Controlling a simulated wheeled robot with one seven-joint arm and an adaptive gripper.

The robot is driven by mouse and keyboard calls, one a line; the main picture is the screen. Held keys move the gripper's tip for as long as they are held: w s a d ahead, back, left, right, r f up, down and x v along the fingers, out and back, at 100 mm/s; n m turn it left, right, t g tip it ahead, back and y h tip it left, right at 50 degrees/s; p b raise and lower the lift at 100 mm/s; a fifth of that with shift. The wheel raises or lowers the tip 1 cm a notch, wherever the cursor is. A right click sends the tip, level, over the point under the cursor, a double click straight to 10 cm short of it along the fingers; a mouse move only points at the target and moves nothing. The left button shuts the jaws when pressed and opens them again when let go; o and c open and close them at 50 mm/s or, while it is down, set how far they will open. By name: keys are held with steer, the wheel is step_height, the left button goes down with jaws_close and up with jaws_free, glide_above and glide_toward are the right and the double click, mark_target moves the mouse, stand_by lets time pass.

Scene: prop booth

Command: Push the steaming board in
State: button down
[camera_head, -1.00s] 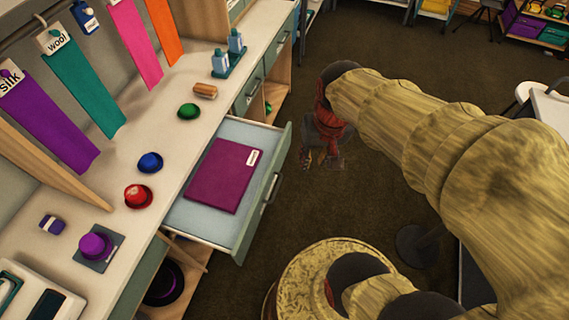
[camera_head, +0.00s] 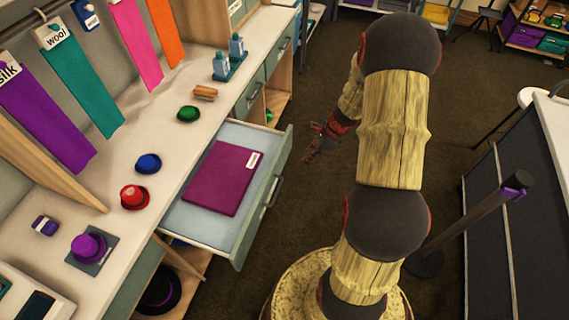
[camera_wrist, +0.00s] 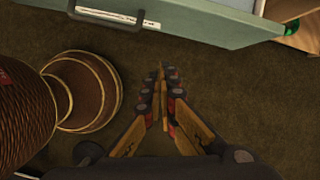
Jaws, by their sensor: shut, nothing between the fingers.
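The steaming board appears to be the pulled-out, drawer-like board (camera_head: 190,215) under the counter, with a pale blue inside and a grey-green front. A purple pad (camera_head: 222,178) with a small white label lies on it; the label is too small to read. Its front and dark bar handle (camera_wrist: 105,17) cross the top of the wrist view. My gripper (camera_head: 309,156) is shut and empty, over the floor to the right of the board's front and apart from it. In the wrist view my gripper (camera_wrist: 161,72) points toward the front, with floor between.
The counter (camera_head: 120,180) holds several small hats, a blue bottle set (camera_head: 229,62) and hanging cloth strips. Below the board is a wooden shelf with a dark hat (camera_head: 160,292). A stanchion post (camera_head: 470,225) and dark panel stand at right. Brown floor between is clear.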

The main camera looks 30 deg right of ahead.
mark_target(225, 142)
steer(key=w+a+f+m+b, duration=0.3)
steer(key=w+f+b, duration=0.2)
steer(key=w+f, duration=0.2)
steer(key=shift+w+a+f+t, duration=0.3)
steer(key=shift+w+f, duration=0.05)
steer(key=shift+f, duration=0.5)
steer(key=w+a+p, duration=0.4)
steer(key=w+a, duration=0.2)
steer(key=w, duration=0.1)
steer(key=w+a+p, duration=0.5)
steer(key=w+a, duration=0.1)
steer(key=w, duration=0.2)
steer(key=w+a+p, duration=0.5)
steer(key=w, duration=0.2)
steer(key=shift+w+a, duration=0.35)
steer(key=shift+a, duration=0.05)
